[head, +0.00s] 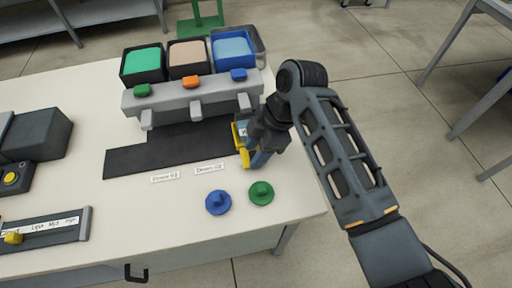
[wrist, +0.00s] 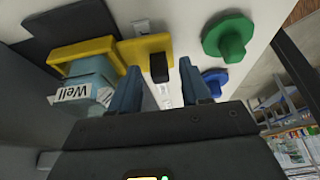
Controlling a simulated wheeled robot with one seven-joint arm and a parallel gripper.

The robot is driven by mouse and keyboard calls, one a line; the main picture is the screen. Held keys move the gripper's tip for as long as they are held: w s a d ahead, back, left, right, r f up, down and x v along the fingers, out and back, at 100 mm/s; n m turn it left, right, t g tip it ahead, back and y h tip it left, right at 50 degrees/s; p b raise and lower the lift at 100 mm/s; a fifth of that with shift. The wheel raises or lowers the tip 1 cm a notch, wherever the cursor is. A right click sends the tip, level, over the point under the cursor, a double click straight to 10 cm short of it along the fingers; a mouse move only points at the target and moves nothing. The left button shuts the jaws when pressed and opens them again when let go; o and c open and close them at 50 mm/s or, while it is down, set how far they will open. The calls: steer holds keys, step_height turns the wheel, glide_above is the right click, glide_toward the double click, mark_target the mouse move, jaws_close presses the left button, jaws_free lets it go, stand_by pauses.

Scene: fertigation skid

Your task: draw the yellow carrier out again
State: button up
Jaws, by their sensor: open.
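The yellow carrier (head: 243,158) is at the right end of the grey rack, partly hidden by my arm in the head view. In the wrist view its yellow frame (wrist: 82,54) sits around a blue-grey container labelled "Well" (wrist: 92,84). A yellow bar (wrist: 146,48) with a black grip (wrist: 159,68) extends from it. My gripper (wrist: 160,75) is open, one finger on each side of the black grip in the picture; I cannot tell whether they touch it. In the head view my gripper (head: 258,157) is low over the table's right side.
A blue cap (head: 218,202) and a green cap (head: 261,193) lie near the front right edge. A slider panel (head: 45,230) and a dark box (head: 40,133) stand left. The table's front middle is clear.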

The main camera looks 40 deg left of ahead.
steer(key=shift+c, duration=0.4)
jaws_close()
